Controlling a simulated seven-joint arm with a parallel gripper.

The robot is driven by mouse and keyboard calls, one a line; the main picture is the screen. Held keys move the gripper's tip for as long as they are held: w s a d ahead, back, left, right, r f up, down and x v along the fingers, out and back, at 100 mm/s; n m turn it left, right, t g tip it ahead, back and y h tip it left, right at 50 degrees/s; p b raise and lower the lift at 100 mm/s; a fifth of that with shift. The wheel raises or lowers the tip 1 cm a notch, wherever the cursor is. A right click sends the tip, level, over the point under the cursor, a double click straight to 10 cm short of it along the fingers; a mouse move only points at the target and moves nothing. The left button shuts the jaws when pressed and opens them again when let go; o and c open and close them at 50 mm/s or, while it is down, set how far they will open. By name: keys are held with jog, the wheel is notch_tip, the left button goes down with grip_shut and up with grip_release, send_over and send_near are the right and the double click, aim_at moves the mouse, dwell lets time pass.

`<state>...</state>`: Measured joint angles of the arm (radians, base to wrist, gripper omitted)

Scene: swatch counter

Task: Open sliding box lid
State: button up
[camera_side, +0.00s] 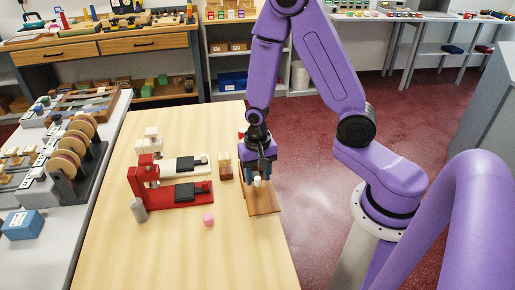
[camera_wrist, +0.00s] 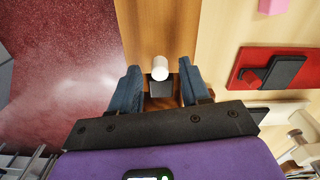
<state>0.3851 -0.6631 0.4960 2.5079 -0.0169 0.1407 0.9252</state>
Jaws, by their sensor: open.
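A long brown wooden box (camera_side: 263,203) lies at the right edge of the wooden table. A short white cylindrical knob (camera_side: 257,181) stands up from its top. The wooden top also shows in the wrist view (camera_wrist: 160,22), with the knob (camera_wrist: 160,68) upright on it. My gripper (camera_side: 260,170) is low over the far part of the box, pointing down. In the wrist view its blue fingers are open, one on each side of the knob, with a visible gap on both sides. The part of the box under my gripper is hidden.
A red fixture with a dark pad (camera_side: 187,192) and a white one (camera_side: 183,165) stand to the left. A small wooden block piece (camera_side: 225,166) is close beside my gripper. A pink cube (camera_side: 208,219) and a grey cylinder (camera_side: 139,210) lie nearer. The table front is clear.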

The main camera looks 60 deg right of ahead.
notch_tip(320, 180, up, 17)
dwell(0.8)
jog(key=shift+f, duration=0.1)
jog(key=s+a+n, duration=0.4)
jog(key=s+n, duration=1.3)
jog(key=n, duration=0.2)
jog(key=shift+s+n, duration=0.35)
jog(key=shift+n, duration=0.05)
